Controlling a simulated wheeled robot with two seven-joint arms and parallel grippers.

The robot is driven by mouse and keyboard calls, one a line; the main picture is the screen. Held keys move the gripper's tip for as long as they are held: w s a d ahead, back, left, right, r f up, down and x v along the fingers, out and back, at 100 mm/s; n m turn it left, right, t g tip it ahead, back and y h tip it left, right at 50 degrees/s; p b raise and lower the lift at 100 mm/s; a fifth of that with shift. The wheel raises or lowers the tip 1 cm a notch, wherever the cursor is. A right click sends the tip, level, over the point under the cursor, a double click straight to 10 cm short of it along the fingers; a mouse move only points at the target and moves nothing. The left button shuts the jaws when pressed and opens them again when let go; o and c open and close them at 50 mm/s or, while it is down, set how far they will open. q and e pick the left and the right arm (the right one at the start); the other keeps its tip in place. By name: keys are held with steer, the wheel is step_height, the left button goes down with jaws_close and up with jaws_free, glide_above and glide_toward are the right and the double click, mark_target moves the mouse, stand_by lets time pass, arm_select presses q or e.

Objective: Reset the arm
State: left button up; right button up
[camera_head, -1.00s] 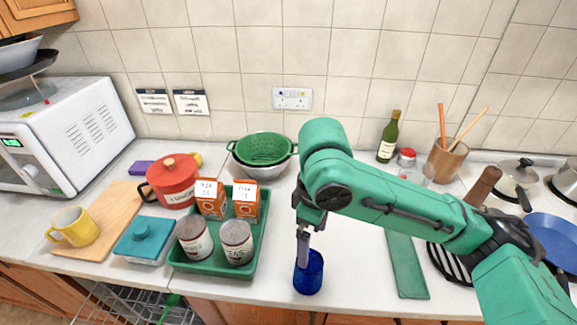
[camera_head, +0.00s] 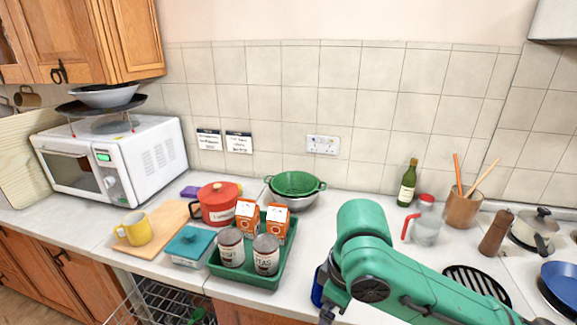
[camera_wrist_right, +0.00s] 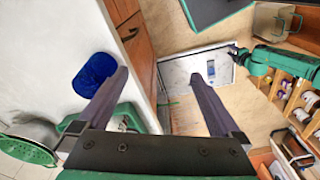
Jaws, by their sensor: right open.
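A blue cup (camera_wrist_right: 93,74) stands on the counter beside the left-hand finger, apart from the jaws. In the head view my arm hides most of this cup (camera_head: 316,291).
A green tray (camera_head: 240,281) with cans and orange-white cartons stands left of my arm. A red pot (camera_head: 216,205), colander (camera_head: 296,184), bottle (camera_head: 407,184) and red-lidded jug (camera_head: 426,228) stand farther back. An open dishwasher rack (camera_head: 165,302) is at the lower left.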

step_height(320, 180, down, 9)
steer(key=w+m+t+y, duration=0.1)
steer(key=m+t+y, duration=0.2)
steer(key=m+y, duration=0.1)
steer(key=s+d+f+m+h, duration=0.25)
steer(key=s+d+f, duration=0.2)
steer(key=d, duration=0.35)
steer(key=s+d+f+m+h, duration=0.25)
steer(key=s+d+f, duration=0.2)
steer(key=d, duration=0.25)
step_height(320, 180, down, 24)
steer(key=s+g+b, duration=0.1)
steer(key=s+b, duration=0.1)
arm_select(q)
step_height(320, 180, down, 3)
steer(key=shift+r, duration=0.2)
arm_select(e)
steer(key=s+d+f+g, duration=0.1)
steer(key=s+d+f, duration=0.1)
steer(key=s+f, duration=1.3)
steer(key=shift+s+d+f+n, duration=0.3)
steer(key=shift+s+d, duration=0.1)
steer(key=shift+s, duration=0.25)
